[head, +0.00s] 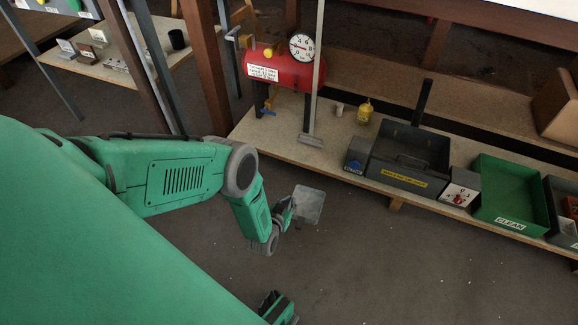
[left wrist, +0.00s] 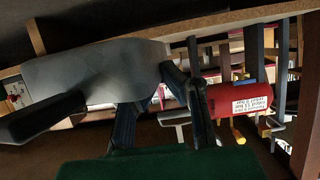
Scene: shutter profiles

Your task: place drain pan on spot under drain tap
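The drain pan (head: 309,205) is a flat grey, roughly square piece held over the floor in front of the bench. My left gripper (head: 290,210) is at its left edge and looks shut on it. In the left wrist view the pan (left wrist: 95,75) shows large and grey beside dark fingers. A red tank (head: 288,70) with a white label and a gauge stands on the bench, with a blue drain tap (head: 268,104) low on its left side. The tank (left wrist: 240,98) also shows upside down in the left wrist view.
The bench (head: 283,140) is bare below the tank. Farther right are a yellow bottle (head: 365,111), a dark grey box (head: 410,152) and a green CLEAN tray (head: 508,192). The floor between is clear.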

